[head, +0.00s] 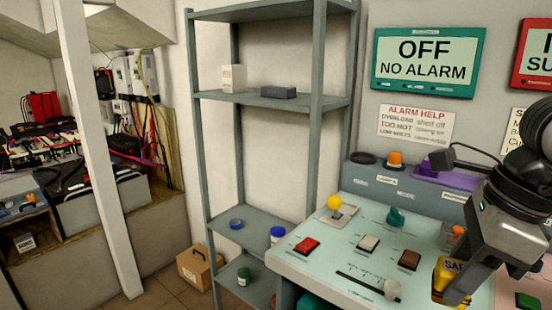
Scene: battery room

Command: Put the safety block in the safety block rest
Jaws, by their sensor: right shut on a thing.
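The safety block (449,271) is yellow, with a label on it that reads "SAF" where it shows. It is at the lower right of the head view, over the right part of the pale green control panel (325,256). My right gripper (459,276) is shut on the block, and its fingers hide part of it. I cannot tell whether the block touches the panel. I cannot make out the safety block rest for certain. My left gripper is not in view.
The panel carries a yellow knob (334,202), a red switch (306,245), a brown switch (409,260) and a slider (391,289). A grey shelf unit (319,130) stands behind to the left. A purple piece (457,180) lies at the panel's back.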

